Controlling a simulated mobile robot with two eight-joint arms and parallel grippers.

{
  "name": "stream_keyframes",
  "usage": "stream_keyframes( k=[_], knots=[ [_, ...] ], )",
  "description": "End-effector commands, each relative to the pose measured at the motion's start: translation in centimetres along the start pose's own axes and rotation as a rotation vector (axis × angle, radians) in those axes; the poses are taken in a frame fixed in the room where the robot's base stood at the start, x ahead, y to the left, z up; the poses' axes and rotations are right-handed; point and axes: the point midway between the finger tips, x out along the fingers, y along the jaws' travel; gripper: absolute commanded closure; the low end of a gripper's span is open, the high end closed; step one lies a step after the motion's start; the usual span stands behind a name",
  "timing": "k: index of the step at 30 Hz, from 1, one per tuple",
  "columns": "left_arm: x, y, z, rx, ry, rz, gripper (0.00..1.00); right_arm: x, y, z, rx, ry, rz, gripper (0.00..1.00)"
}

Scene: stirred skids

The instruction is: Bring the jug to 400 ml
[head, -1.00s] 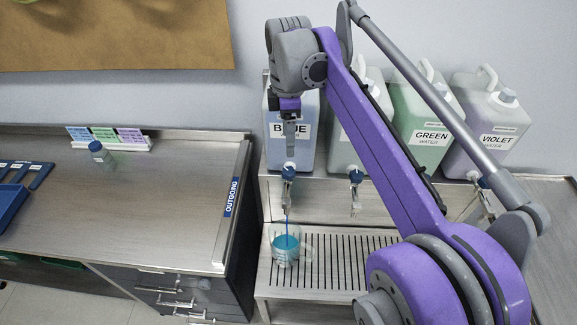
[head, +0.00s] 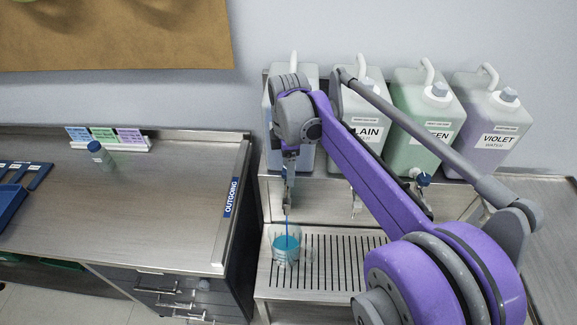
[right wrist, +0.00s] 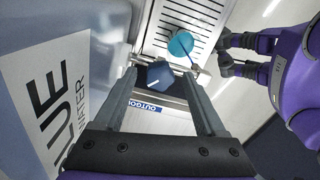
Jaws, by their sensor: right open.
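The clear jug (head: 286,248) stands on the slatted drip tray under the blue container's tap and holds blue liquid. A thin blue stream (head: 287,226) falls from the tap into it. Its scale is too small to read. My right gripper (head: 288,178) is at this tap and hides it in the head view. In the right wrist view its fingers (right wrist: 163,98) are open, with the blue tap knob (right wrist: 154,77) between them. The jug (right wrist: 181,44) shows beyond. My left gripper (right wrist: 228,55) shows at the right there, apart from the jug; its jaws are unclear.
The blue container (head: 307,160) stands on the shelf beside the plain (head: 366,105), green (head: 408,95) and violet (head: 478,120) ones. My right arm crosses before them. The drip tray (head: 340,283) is clear right of the jug. A small blue-capped bottle (head: 98,153) stands on the left counter.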

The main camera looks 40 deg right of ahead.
Motion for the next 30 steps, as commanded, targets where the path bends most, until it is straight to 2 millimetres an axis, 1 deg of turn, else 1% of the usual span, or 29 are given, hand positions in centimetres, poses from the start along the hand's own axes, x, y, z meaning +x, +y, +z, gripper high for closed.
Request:
stream_keyframes(
  k=[4, 16, 23, 30],
  knots=[
    [-0.01, 0.00, -0.01, 0.000, 0.000, 0.000, 1.00, -0.03, 0.01, 0.00, 0.000, 0.000, 0.000, 0.27],
    [-0.01, 0.00, -0.01, 0.000, 0.000, 0.000, 1.00, -0.06, 0.02, 0.01, 0.000, 0.000, 0.000, 0.99],
    [-0.01, 0.00, -0.01, 0.000, 0.000, 0.000, 1.00, -0.07, 0.02, 0.01, 0.007, 0.000, 0.000, 1.00],
    [0.02, 0.00, 0.02, 0.000, 0.000, 0.000, 1.00, -0.07, 0.02, 0.02, 0.080, 0.000, 0.000, 1.00]
  ],
)
